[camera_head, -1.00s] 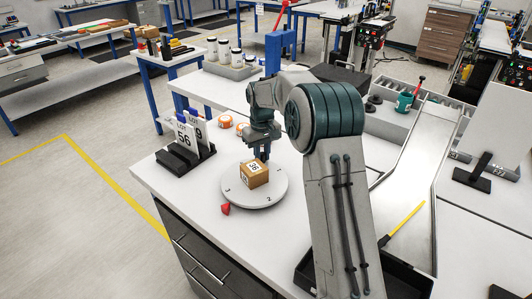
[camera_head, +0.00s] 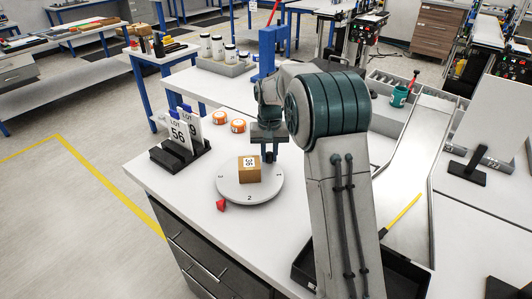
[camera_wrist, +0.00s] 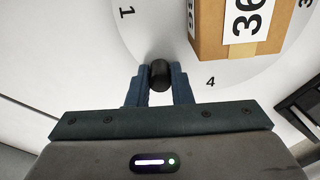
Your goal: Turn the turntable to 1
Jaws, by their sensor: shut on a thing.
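The round pale turntable (camera_head: 232,192) lies on the white bench, with numbers around its rim. In the head view the 2 faces the front, and a red pointer (camera_head: 221,205) sits beside the rim at front left. A brown box (camera_head: 249,173) labelled 36 stands on the turntable. It also shows in the wrist view (camera_wrist: 212,35). My gripper (camera_wrist: 160,88) is shut on a black knob (camera_wrist: 160,75) at the turntable's edge, between the 1 and the 4. In the head view my gripper (camera_head: 269,154) is at the turntable's back right.
A black holder (camera_head: 172,160) with LOT cards stands left of the turntable. Two orange-and-white rolls (camera_head: 219,118) lie behind it. A black tray (camera_head: 400,277) and a sloped metal chute (camera_head: 420,150) are to the right. The bench is clear in front of the turntable.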

